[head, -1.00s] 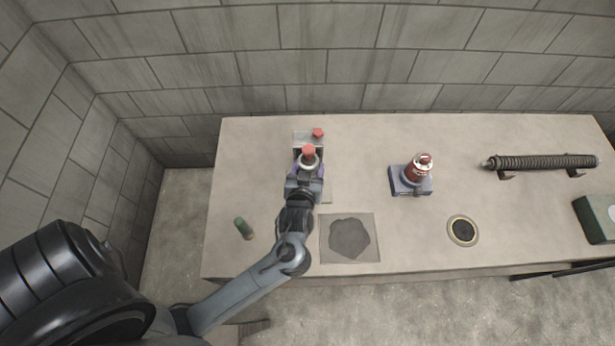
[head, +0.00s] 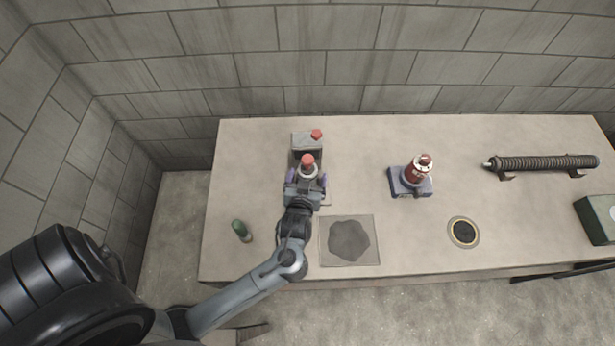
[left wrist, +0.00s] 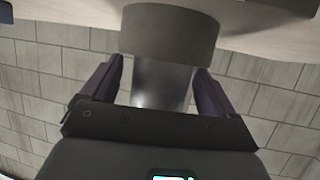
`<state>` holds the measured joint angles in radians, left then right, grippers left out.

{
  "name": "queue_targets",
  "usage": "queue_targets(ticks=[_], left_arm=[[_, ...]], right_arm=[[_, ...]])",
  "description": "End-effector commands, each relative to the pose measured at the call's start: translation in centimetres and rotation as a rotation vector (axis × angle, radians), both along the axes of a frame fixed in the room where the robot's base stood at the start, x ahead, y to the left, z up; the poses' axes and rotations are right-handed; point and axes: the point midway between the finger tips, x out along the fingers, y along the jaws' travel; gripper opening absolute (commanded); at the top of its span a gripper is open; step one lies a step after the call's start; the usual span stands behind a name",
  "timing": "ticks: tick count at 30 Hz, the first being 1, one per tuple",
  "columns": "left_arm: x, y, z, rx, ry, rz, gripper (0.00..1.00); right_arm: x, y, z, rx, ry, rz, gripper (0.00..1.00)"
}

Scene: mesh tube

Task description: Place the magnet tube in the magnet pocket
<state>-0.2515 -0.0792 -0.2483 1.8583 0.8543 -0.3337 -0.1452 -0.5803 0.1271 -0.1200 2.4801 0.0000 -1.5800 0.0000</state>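In the head view a red-topped tube with a pale collar (head: 308,162) stands at the grey fixture (head: 306,142) on the left of the table. I cannot tell which part is the magnet pocket or how deep the tube sits. My left gripper (head: 306,178) is just in front of the tube, fingers spread to either side. In the left wrist view a shiny grey cylinder (left wrist: 160,85) with a wider dark collar (left wrist: 168,32) shows between the fingers, with gaps on both sides. My right gripper is not in view.
A green cylinder (head: 241,231) stands at the table's left front. A grey square with a dark patch (head: 349,241) lies nearby. A red canister on a blue base (head: 416,174), a dark round port (head: 463,232), a ribbed rod (head: 545,163) and a green box (head: 597,219) are further right.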

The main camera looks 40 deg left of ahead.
Motion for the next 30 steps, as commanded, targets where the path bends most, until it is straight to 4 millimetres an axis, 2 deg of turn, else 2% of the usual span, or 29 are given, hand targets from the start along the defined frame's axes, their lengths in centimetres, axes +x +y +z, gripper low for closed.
queue_targets(ticks=[10, 14, 30], left_arm=[[0.0, 0.0, 0.3, -0.001, -0.001, 0.0, 0.88], [-0.7, -0.5, 1.0, -0.002, 0.003, 0.0, 0.88], [-7.3, -4.8, 4.4, -0.002, 0.003, 0.0, 0.88]], right_arm=[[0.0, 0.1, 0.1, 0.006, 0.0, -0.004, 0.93], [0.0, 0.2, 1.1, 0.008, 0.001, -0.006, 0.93], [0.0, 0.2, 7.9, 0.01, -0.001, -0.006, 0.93]])
